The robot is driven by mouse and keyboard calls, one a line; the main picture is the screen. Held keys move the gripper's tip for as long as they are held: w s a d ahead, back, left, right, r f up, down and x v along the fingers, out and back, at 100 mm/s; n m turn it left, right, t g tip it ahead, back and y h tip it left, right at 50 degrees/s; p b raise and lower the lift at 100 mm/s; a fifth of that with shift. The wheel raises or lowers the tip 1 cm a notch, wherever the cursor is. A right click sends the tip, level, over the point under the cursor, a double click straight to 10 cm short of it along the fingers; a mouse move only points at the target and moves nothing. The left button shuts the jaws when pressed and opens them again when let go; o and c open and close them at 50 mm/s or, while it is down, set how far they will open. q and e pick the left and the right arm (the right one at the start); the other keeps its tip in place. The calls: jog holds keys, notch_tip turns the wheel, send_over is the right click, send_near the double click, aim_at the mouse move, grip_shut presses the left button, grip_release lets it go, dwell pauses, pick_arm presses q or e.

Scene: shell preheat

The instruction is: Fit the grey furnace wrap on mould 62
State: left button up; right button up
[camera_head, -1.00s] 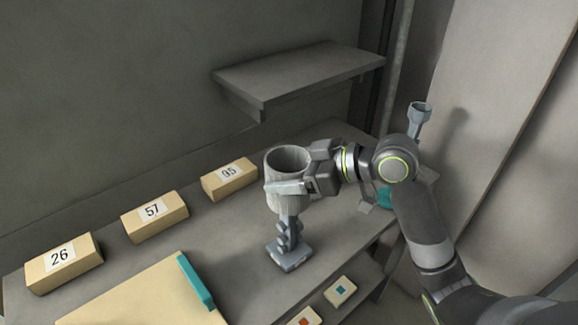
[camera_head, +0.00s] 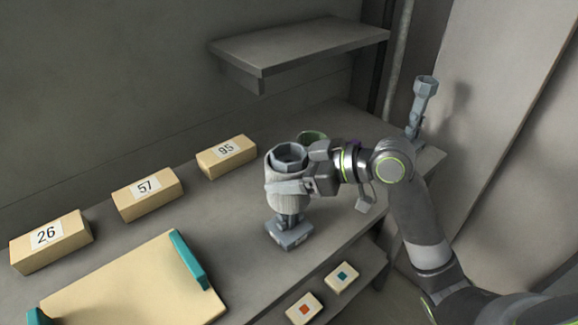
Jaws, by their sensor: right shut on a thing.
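The grey furnace wrap (camera_head: 286,201) is a rough, sleeve-like cylinder at the middle of the head view. My right gripper (camera_head: 300,186) is shut on its side from the right. The wrap is around a blue-grey mould (camera_head: 289,153), whose open rim shows at the wrap's top. The mould's stem and square base (camera_head: 289,236) show below it, on the bench. I see no number 62. A second blue-grey mould (camera_head: 424,90) stands upright at the back right, apart from the gripper. My left gripper is not in view.
Blocks labelled 26 (camera_head: 50,240), 57 (camera_head: 147,194) and 95 (camera_head: 227,155) line the back. A board (camera_head: 130,285) with teal handles lies front left. A shelf (camera_head: 300,47) hangs above.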

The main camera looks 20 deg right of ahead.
jog(key=shift+f+b, duration=3.15)
jog(key=shift+f, duration=1.2)
jog(key=o, duration=1)
jog(key=shift+d, duration=0.1)
jog(key=p+v, duration=0.4)
jog(key=v, duration=1.3)
jog(key=shift+r, duration=0.2)
